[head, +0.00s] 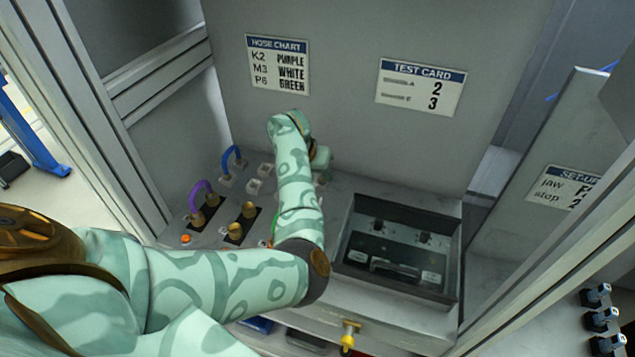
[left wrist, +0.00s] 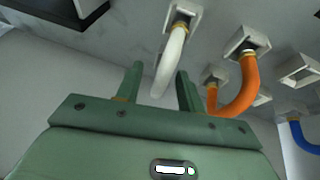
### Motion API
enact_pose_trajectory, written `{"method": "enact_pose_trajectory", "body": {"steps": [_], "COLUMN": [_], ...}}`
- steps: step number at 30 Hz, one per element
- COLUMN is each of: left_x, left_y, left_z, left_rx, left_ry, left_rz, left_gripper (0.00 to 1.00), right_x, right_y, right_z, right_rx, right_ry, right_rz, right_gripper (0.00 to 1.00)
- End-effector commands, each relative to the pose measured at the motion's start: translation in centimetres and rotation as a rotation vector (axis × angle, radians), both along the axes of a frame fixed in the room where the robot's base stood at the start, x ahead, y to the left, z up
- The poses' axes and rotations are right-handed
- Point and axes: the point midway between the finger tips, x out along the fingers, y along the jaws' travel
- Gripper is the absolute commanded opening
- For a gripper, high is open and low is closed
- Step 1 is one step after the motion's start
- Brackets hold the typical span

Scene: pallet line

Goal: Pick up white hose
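The white hose (left wrist: 174,58) shows in the left wrist view, curving down from a square socket (left wrist: 181,17). Its lower end appears between the two green fingers of my left gripper (left wrist: 156,78). The fingers are apart, with gaps visible on both sides of the hose. I cannot tell how deep the hose sits between them. In the head view my left gripper (head: 321,163) is over the back of the panel, partly behind my forearm. The white hose is hidden there. My right gripper is not in view.
An orange hose (left wrist: 242,90) is close right of the fingers, with a blue hose (left wrist: 301,139) farther right. In the head view, a purple hose (head: 201,190) and a blue hose stand left of my forearm. A recessed black tray (head: 446,291) lies to its right. The hose chart (head: 279,65) pairs M3 with white.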

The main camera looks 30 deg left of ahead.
Motion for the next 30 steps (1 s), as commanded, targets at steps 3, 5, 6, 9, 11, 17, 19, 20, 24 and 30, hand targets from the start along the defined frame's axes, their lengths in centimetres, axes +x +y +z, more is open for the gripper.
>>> {"method": "enact_pose_trajectory", "body": {"steps": [3,5,6,9,11,17,19,20,24,30], "left_x": [0.0,0.0,0.0,0.0,0.0,0.0,0.0,0.0,0.2,0.4], "left_y": [0.0,0.0,0.0,0.0,0.0,0.0,0.0,0.0,0.1,0.4], "left_z": [0.1,0.1,0.1,0.1,0.1,0.1,0.3,0.4,1.3,3.0], "left_rx": [0.000,0.000,0.000,0.000,0.000,0.000,0.000,0.000,0.000,0.002], "left_ry": [0.000,0.000,0.000,0.000,0.000,0.000,-0.001,-0.001,-0.002,-0.003], "left_rz": [0.000,0.000,0.000,0.000,0.000,-0.001,-0.001,-0.002,-0.004,-0.010], "left_gripper": [0.27,0.10,0.00,0.00,0.00,0.00,0.00,0.00,0.00,0.00], "right_x": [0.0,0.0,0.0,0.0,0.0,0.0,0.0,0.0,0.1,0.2], "right_y": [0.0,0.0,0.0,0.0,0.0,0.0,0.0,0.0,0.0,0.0], "right_z": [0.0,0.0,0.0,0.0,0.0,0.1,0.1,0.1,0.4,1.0], "right_rx": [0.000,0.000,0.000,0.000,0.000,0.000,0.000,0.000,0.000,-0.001], "right_ry": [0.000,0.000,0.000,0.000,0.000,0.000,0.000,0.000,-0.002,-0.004], "right_rz": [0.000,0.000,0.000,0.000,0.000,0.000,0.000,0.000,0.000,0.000], "right_gripper": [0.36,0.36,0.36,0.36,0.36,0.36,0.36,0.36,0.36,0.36]}}
